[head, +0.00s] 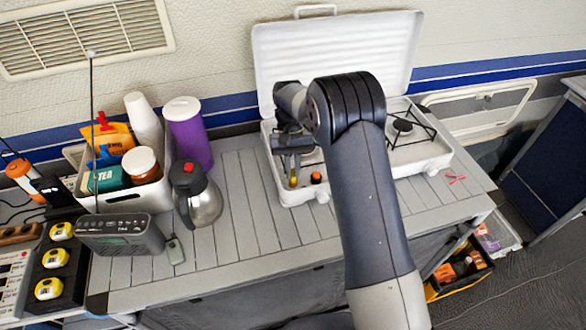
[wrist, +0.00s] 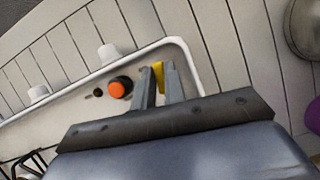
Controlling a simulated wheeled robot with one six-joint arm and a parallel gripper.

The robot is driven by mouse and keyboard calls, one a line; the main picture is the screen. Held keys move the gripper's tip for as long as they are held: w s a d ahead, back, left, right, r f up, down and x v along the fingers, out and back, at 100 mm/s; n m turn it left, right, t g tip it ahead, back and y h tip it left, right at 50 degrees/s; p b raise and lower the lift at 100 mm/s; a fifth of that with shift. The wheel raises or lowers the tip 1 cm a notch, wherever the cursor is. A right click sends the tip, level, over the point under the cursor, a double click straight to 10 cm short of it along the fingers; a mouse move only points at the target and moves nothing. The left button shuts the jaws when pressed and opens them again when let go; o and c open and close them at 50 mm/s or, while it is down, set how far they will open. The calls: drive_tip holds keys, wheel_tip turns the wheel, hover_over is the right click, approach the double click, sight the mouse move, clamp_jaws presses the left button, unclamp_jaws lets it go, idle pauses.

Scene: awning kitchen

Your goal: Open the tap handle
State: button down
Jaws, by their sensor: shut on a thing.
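The tap handle is a small yellow piece (wrist: 158,72), seen in the wrist view between the two grey fingers of my gripper (wrist: 160,84). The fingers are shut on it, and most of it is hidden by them. In the head view my gripper (head: 291,170) points down at the front left corner of the white camping stove (head: 440,150), and a bit of the yellow handle (head: 293,182) shows at the fingertips. An orange-red knob (wrist: 120,88) is just left of the fingers in the wrist view. It sits right of my gripper in the head view (head: 316,178).
The stove's lid (head: 270,50) stands open behind. My arm hides the stove's middle. A steel jug (head: 205,203), a purple canister (head: 188,135), a white bin (head: 150,198) and a radio (head: 120,235) stand to the left. The slatted counter front (head: 270,235) is clear.

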drive_tip(key=shift+n+h, duration=0.3)
drive_tip(key=shift+n, duration=0.4)
drive_tip(key=c, duration=1.5)
unclamp_jaws()
drive_tip(key=shift+o, duration=0.2)
drive_tip(key=b+v, duration=0.1)
drive_tip(key=v, duration=0.9)
drive_tip(key=shift+r, duration=0.4)
drive_tip(key=shift+a+f, duration=0.1)
drive_tip(key=p+x, duration=0.1)
drive_tip(key=x, duration=0.9)
drive_tip(key=shift+f, duration=0.35)
